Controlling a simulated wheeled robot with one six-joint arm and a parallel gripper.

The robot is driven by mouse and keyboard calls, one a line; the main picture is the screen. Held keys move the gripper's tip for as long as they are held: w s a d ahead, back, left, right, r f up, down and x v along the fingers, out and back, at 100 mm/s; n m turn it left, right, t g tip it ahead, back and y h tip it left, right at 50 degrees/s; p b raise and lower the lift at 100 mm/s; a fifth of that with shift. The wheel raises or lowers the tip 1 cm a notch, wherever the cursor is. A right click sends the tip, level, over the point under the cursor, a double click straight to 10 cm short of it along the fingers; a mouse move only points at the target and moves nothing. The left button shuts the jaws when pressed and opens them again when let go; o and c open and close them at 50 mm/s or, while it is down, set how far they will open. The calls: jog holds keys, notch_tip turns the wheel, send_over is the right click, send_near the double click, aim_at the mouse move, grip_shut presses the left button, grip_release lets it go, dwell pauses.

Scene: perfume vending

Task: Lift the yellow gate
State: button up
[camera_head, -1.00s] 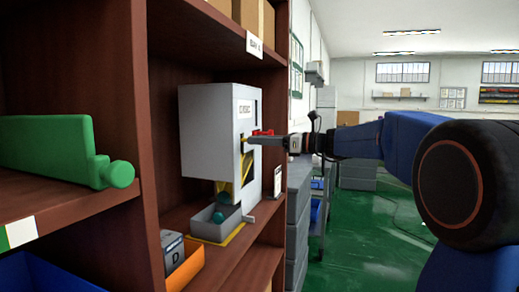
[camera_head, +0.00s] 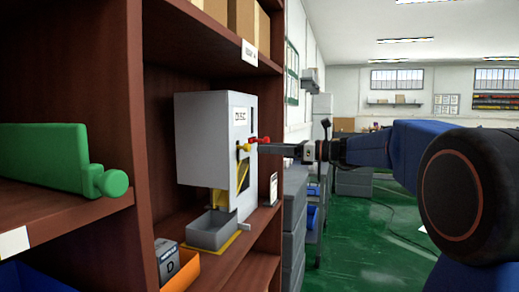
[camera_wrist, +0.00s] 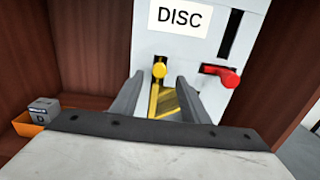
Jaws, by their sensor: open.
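A grey dispenser (camera_head: 205,140) labelled DISC stands on a brown shelf. The yellow gate has a round yellow knob (camera_wrist: 160,70) on its front, which also shows in the head view (camera_head: 246,147). A yellow slanted piece (camera_wrist: 168,105) lies below the knob. My gripper (camera_wrist: 156,92) is open and empty in front of the dispenser. Its two fingers point at the front face, with the knob beyond and between their tips. In the head view my gripper (camera_head: 266,148) is level with the knob; whether it touches cannot be told.
A red lever (camera_wrist: 222,75) sticks out right of the knob, close to my right finger. A grey tray (camera_head: 212,233) under the outlet looks empty. An orange bin (camera_wrist: 30,125) with a grey box (camera_wrist: 43,108) stands left. A green object (camera_head: 60,160) lies on the near shelf.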

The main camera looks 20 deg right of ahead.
jog(key=v, duration=1.2)
jog(key=shift+s+f, duration=0.1)
jog(key=s+a+f+n+g+h, duration=0.3)
jog(key=s+a+f+n, duration=0.2)
jog(key=s+a+f, duration=0.3)
jog(key=s+a+f+n+g+h, duration=0.2)
jog(key=s+a+f+n+h, duration=0.15)
jog(key=s+a+f, duration=0.45)
jog(key=s+d+f+n+h, duration=0.3)
jog(key=s+f+n+h, duration=0.1)
jog(key=s+f+n, duration=0.4)
jog(key=s+d+f+n+h, duration=0.4)
jog(key=s+f+n, duration=0.3)
jog(key=f, duration=0.6)
jog(key=shift+s+d+n+g, duration=0.3)
jog(key=shift+s+n+g, duration=0.1)
jog(key=shift+n, duration=0.45)
jog(key=shift+f, duration=0.1)
